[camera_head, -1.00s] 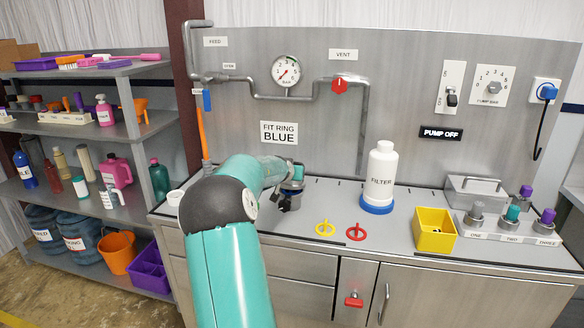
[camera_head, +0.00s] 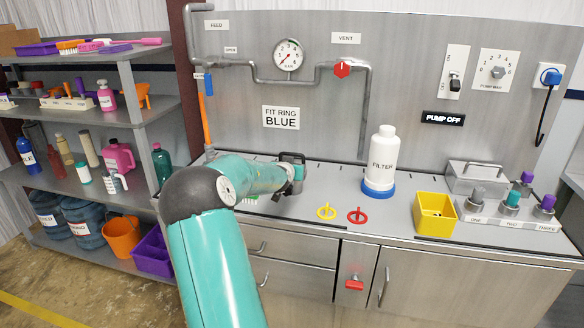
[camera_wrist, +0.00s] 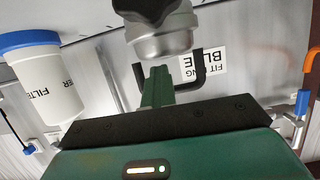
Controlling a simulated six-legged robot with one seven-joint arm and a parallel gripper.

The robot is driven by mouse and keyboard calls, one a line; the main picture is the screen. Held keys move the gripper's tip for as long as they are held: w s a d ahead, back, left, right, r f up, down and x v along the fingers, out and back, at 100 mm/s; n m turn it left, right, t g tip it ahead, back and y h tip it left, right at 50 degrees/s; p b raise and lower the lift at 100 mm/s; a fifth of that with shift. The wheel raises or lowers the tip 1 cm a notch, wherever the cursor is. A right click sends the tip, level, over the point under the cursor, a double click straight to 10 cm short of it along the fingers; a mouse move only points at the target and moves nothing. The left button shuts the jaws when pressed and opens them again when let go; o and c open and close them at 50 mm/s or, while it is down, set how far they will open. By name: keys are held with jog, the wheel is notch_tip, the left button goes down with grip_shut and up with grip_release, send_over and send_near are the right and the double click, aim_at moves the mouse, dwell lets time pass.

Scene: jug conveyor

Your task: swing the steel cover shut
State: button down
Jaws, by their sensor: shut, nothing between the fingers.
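My gripper (camera_wrist: 158,88) is shut and empty; its green fingers show in the wrist view, which looks upside down. Just beyond the fingertips is a round steel part (camera_wrist: 160,45) with a black knob, and a dark U-shaped handle (camera_wrist: 205,75) shows beside it. In the head view the dark handle (camera_head: 292,157) stands up above the counter by the end of my arm. The round part and the handle seem to belong to the steel cover and its housing, mostly hidden by my arm. I cannot tell whether the fingers touch the cover, or its exact angle.
The white filter bottle (camera_head: 381,160) stands right of my gripper on the counter (camera_head: 300,228). A yellow ring (camera_head: 326,212), red ring (camera_head: 357,216) and yellow bin (camera_head: 435,213) lie nearer the front. A lidded steel box (camera_head: 477,180) stands at right; shelves (camera_head: 90,130) are at left.

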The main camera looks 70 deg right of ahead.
jog(key=f, duration=0.1)
jog(key=a+f, duration=0.1)
jog(key=f, duration=0.1)
jog(key=shift+f+y, duration=0.3)
jog(key=shift+y, duration=0.1)
notch_tip(320, 180, up, 7)
jog(key=s+a+f, duration=0.1)
jog(key=a+f, duration=0.4)
jog(key=a, duration=0.1)
jog(key=shift+a+f+h, duration=0.35)
jog(key=shift+h, duration=0.05)
jog(key=shift+s, duration=0.1)
